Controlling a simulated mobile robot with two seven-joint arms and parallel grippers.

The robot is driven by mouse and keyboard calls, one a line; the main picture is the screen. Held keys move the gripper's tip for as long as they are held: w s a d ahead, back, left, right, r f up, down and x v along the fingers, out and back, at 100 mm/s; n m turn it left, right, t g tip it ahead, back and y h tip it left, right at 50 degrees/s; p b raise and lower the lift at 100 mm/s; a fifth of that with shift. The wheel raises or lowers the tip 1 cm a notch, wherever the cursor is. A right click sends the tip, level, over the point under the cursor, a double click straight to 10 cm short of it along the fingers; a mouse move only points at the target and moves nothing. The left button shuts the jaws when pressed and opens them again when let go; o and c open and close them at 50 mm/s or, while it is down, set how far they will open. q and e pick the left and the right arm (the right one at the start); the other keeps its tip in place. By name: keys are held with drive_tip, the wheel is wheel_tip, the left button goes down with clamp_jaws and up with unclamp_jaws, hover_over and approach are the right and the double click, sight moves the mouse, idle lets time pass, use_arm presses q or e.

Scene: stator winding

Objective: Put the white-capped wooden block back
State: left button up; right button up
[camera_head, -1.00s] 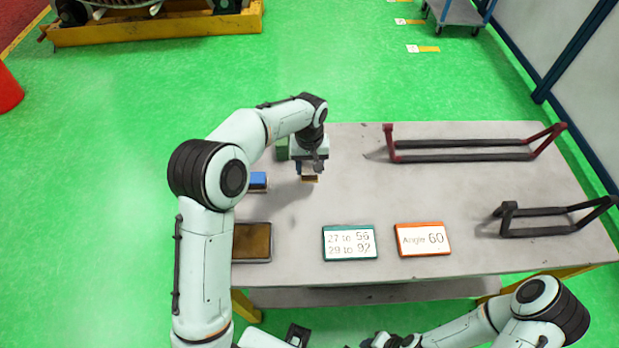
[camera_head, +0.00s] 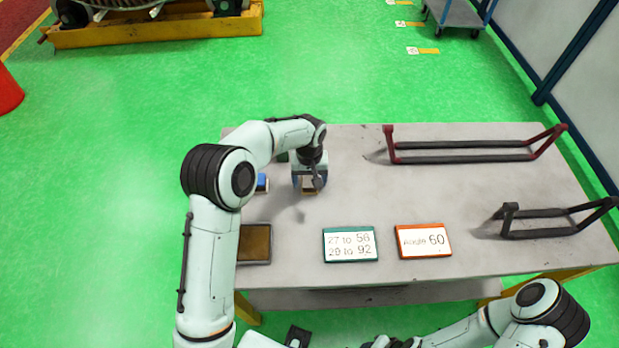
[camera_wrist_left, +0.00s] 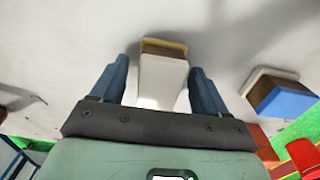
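The white-capped wooden block (camera_wrist_left: 162,80) shows in the left wrist view, pale with a tan wooden edge at its far end. In the head view a small tan part of it (camera_head: 309,191) shows below my left gripper. My left gripper (camera_head: 310,186) is low over the table, its two blue fingers (camera_wrist_left: 158,85) apart on either side of the block. A gap shows at the left finger; the right finger is very close to the block. Whether the block rests on the table is hard to tell. My right gripper (camera_head: 390,342) is at the bottom edge, partly cut off.
A blue-capped block (camera_head: 262,183) stands left of my left gripper, also in the wrist view (camera_wrist_left: 285,103). A brown tray (camera_head: 254,261), a teal-framed sign (camera_head: 349,244) and an orange-framed sign (camera_head: 423,240) lie at the front. Red (camera_head: 460,143) and black (camera_head: 555,222) frames stand right.

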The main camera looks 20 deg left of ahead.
sight(310, 178)
use_arm(q)
wheel_tip(310, 178, up, 12)
drive_tip(key=p, duration=0.1)
drive_tip(key=shift+r, duration=0.15)
idle(0.5)
idle(0.5)
